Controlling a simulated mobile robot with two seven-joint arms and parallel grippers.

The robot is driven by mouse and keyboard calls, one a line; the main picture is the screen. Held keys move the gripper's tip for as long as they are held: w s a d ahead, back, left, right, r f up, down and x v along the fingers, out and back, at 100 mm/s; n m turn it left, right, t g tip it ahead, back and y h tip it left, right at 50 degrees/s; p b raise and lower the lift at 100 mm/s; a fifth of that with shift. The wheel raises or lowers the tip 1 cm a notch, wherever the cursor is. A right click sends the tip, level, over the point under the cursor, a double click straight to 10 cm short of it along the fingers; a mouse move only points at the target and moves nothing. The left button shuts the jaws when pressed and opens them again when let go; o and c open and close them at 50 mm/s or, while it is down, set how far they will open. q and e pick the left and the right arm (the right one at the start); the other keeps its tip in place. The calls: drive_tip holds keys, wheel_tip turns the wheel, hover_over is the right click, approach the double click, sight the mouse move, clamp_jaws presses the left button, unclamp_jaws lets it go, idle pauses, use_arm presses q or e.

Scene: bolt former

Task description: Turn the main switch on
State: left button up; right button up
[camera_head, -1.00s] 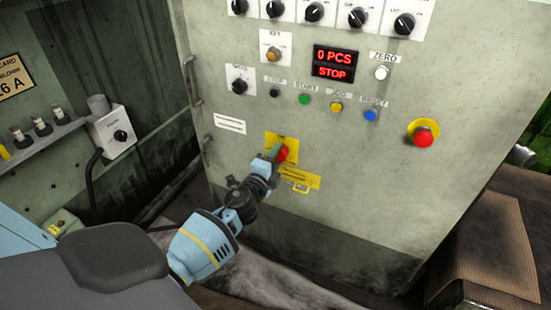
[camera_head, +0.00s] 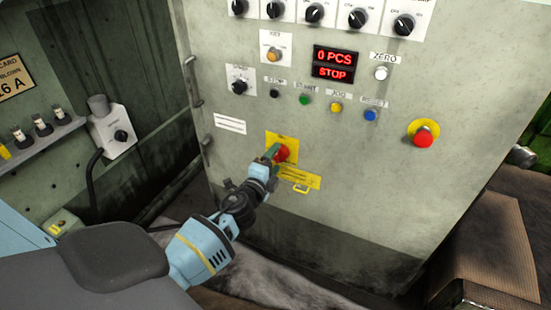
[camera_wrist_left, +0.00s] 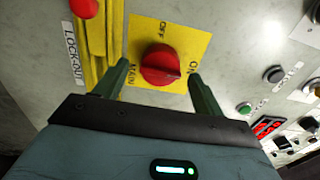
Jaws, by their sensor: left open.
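The main switch is a red rotary knob (camera_wrist_left: 162,65) on a yellow plate (camera_wrist_left: 185,38) marked OFF, ON and MAIN in the left wrist view. In the head view the red knob (camera_head: 282,153) sits low on the grey control cabinet. My left gripper (camera_wrist_left: 160,85) is open, with one green finger on each side of the knob. Whether the fingers touch it cannot be told. In the head view my left gripper (camera_head: 271,154) is at the knob and partly covers it. My right gripper is not in view.
A yellow lockout bracket (camera_head: 300,180) is just below the switch. A red emergency stop button (camera_head: 424,138) is at the right of the panel. Coloured push buttons and a display (camera_head: 334,63) reading 0 PCS and STOP are above. A wall switch box (camera_head: 115,132) is at left.

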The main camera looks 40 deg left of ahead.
use_arm(q)
drive_tip(key=v, duration=0.6)
drive_tip(key=shift+s, duration=0.15)
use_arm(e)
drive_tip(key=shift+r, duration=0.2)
use_arm(q)
drive_tip(key=shift+d, duration=0.1)
